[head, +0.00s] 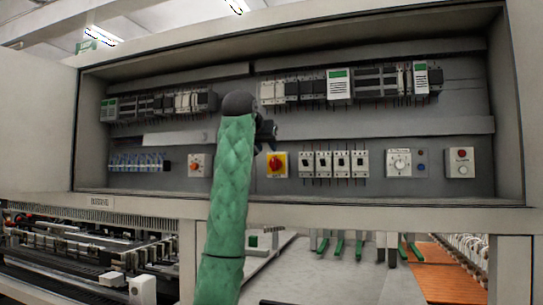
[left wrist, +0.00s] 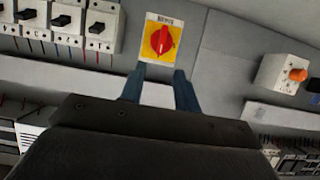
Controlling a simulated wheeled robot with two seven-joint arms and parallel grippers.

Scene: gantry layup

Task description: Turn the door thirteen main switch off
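The main switch is a red rotary knob on a yellow plate (head: 277,165), on the back panel of the open cabinet. In the left wrist view the red knob (left wrist: 162,39) sits just beyond my fingertips, its grip bar roughly upright in that picture. The small lettering on its plate is not readable. My left gripper (head: 266,135) is in front of the panel, a little above and left of the switch in the head view. Its two blue-grey fingers (left wrist: 160,74) are apart with nothing between them. My right gripper is not in view.
Breakers (head: 333,163) stand right of the switch, and an orange knob (head: 195,165) on a grey box is to its left. A grey dial (head: 399,162) and a button box (head: 460,162) are farther right. The cabinet's lower edge (head: 380,214) runs below.

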